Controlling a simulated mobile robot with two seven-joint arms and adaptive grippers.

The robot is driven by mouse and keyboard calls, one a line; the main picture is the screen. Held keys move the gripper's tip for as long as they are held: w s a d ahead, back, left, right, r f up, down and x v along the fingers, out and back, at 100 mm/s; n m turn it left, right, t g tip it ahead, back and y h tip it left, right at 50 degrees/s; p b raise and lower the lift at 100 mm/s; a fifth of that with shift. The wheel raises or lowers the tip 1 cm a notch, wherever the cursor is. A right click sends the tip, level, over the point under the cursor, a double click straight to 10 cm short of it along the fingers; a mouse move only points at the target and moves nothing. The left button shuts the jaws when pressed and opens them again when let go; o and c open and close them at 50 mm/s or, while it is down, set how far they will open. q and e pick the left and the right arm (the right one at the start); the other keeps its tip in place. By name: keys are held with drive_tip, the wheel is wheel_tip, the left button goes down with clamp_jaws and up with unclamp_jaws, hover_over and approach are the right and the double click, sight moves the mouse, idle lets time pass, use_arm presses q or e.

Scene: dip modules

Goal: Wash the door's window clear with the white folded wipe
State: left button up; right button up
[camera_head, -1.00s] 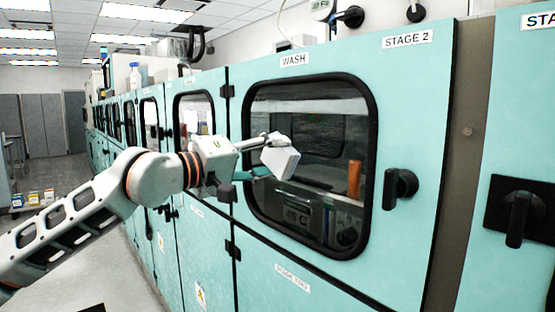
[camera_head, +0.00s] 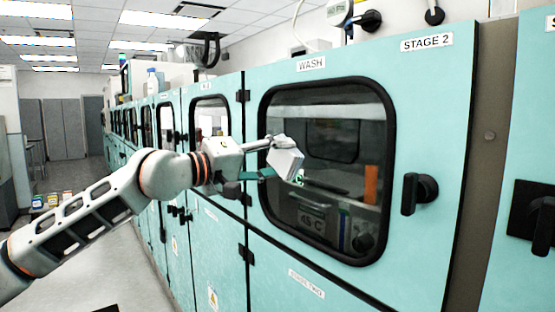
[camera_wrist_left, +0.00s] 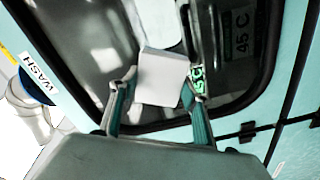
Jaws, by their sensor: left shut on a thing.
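The white folded wipe (camera_head: 286,163) is in my left gripper (camera_head: 269,160), in front of the left part of the door's window (camera_head: 335,215). In the left wrist view the fingers (camera_wrist_left: 158,96) stand on either side of the wipe (camera_wrist_left: 163,72) and grip it. I cannot tell whether the wipe touches the glass. The window has a black rounded frame, in the door labelled WASH. A 45 C marking and an orange object show through it. Pale grey patches in the wrist view may be film or reflection. My right gripper is out of view.
A black door handle (camera_head: 417,193) sticks out right of the window. Black hinges (camera_head: 245,199) line the door's left edge. More teal cabinets run back along the left, beside open floor (camera_head: 110,255). Small coloured boxes (camera_head: 52,201) stand far left.

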use_arm(q)
drive_tip(key=shift+v, duration=2.85)
drive_tip(key=shift+a, duration=0.1)
drive_tip(key=shift+v, duration=1.45)
